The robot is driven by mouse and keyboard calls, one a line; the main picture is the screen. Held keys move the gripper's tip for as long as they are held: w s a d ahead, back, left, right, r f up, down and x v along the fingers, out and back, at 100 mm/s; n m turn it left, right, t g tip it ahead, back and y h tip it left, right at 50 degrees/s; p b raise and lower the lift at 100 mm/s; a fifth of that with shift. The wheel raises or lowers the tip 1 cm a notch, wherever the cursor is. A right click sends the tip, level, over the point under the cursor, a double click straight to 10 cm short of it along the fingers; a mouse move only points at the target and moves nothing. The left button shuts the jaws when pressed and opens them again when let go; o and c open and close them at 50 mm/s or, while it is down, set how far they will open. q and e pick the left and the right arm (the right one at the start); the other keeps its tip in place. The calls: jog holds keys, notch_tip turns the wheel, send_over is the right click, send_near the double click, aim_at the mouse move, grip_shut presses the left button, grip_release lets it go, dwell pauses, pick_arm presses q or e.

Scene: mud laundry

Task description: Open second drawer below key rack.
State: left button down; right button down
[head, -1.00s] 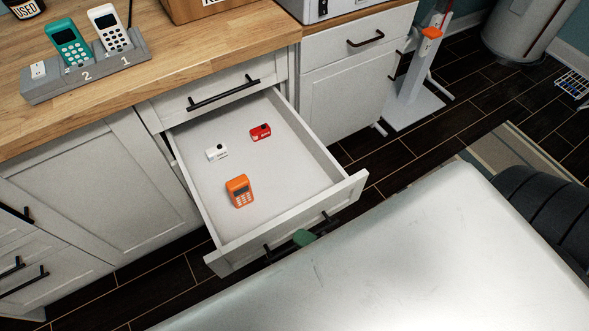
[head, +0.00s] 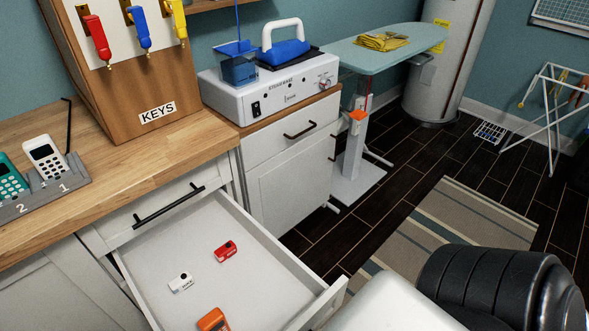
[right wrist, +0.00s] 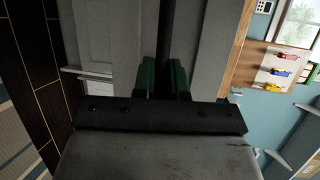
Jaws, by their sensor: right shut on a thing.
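The wooden key rack box (head: 130,75) stands on the counter at the left of the head view, with red, blue and yellow keys on it. Below it is a shut white drawer with a black handle (head: 170,205). The second drawer (head: 255,290) under that is pulled well out; its front is partly out of frame. It holds a red item (head: 226,251), a white item (head: 181,282) and an orange device (head: 213,320). In the right wrist view, my right gripper (right wrist: 163,78) has its green fingers shut on a black bar handle (right wrist: 163,35). My left gripper is not seen.
A cabinet (head: 290,185) with a white machine (head: 270,95) on top stands right of the open drawer. An ironing board (head: 385,50) is behind it.

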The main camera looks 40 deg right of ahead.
jog(key=c, duration=1.2)
grip_release()
jog(key=v, duration=1.1)
